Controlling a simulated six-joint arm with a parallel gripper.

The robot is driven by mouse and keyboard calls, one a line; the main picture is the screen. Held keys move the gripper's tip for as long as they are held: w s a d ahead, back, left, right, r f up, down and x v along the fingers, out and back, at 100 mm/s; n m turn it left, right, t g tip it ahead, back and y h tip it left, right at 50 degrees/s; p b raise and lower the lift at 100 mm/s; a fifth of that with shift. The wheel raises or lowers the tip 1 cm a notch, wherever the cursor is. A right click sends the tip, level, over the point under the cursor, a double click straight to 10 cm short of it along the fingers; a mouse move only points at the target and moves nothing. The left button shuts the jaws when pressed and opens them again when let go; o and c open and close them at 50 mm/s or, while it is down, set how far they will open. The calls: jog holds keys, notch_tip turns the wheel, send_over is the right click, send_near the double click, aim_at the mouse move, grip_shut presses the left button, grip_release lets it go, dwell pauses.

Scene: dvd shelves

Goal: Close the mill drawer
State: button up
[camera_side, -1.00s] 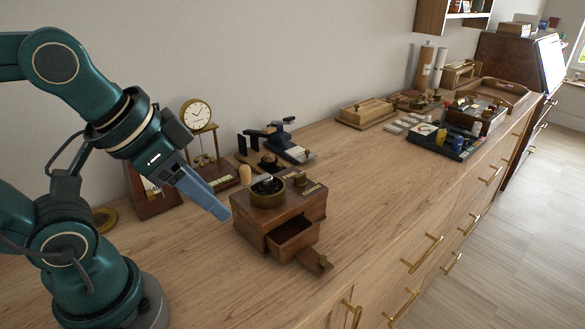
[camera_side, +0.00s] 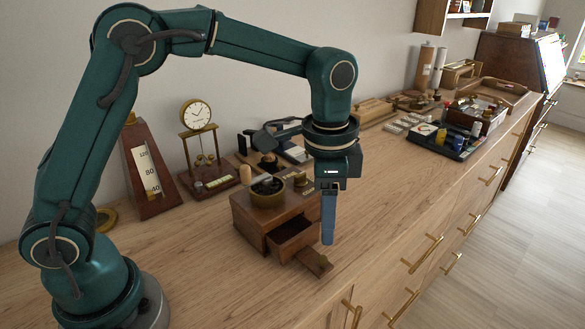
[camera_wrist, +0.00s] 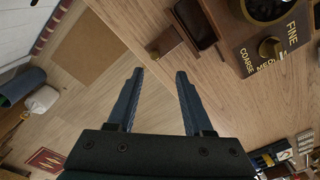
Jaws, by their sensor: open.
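The wooden mill (camera_side: 255,225) stands on the counter, with a brass bowl on top. Its drawer (camera_side: 306,252) is pulled out toward the front right, and the drawer front (camera_side: 316,262) with its small knob stands clear of the mill body. My gripper (camera_side: 328,240) points down just to the right of the drawer, seemingly apart from it. In the wrist view my open, empty gripper (camera_wrist: 159,75) has the drawer (camera_wrist: 196,22) ahead and to the right, with the drawer front (camera_wrist: 165,42) nearest. The mill's dial plate (camera_wrist: 270,45) shows at the upper right.
A clock (camera_side: 197,115) and a metronome (camera_side: 150,175) stand left of the mill. A stapler-like device (camera_side: 283,130) is behind it. A tray of small items (camera_side: 440,146) lies farther right. The counter in front of the drawer is clear up to its edge.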

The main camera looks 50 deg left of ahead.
aim_at(324, 258)
jog(key=shift+s+d+f+g, duration=0.1)
jog(key=shift+s+f+g, duration=0.05)
jog(key=shift+f, duration=0.4)
jog(key=shift+s+d+f+g, duration=0.1)
jog(key=shift+f+g, duration=0.05)
jog(key=shift+f, duration=2.65)
grip_shut()
